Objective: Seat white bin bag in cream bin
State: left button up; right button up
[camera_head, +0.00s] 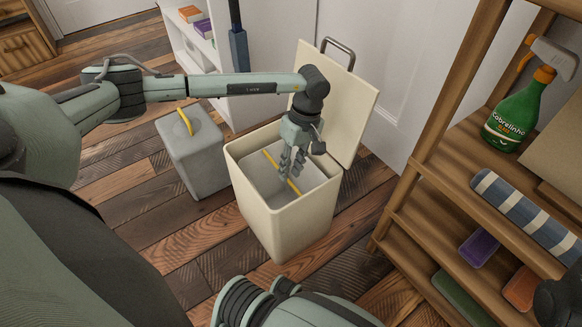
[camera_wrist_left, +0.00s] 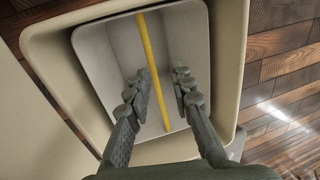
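The cream bin (camera_head: 285,224) stands on the floor with its lid (camera_head: 335,105) open and tilted back. The white bin bag (camera_head: 257,176), a pale box-like shape with a yellow strip across its top, is inside the bin, its top below the rim. My left gripper (camera_head: 291,172) points down into the bin over the bag. In the left wrist view the fingers of the left gripper (camera_wrist_left: 160,88) are apart, on either side of the yellow strip (camera_wrist_left: 152,70), with nothing clearly between them touching. The bin rim (camera_wrist_left: 55,45) surrounds the bag.
A grey bag-like box (camera_head: 195,158) with a yellow strip stands on the floor left of the bin. A wooden shelf (camera_head: 445,125) at right holds a green spray bottle (camera_head: 515,115) and a striped roll (camera_head: 525,213). A white door (camera_head: 395,70) is behind the bin.

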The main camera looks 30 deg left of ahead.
pick_arm(q)
jog(key=shift+o, duration=0.2)
jog(key=shift+r, duration=0.1)
jog(key=v, duration=1.2)
jog(key=shift+s, duration=0.1)
dwell(0.3)
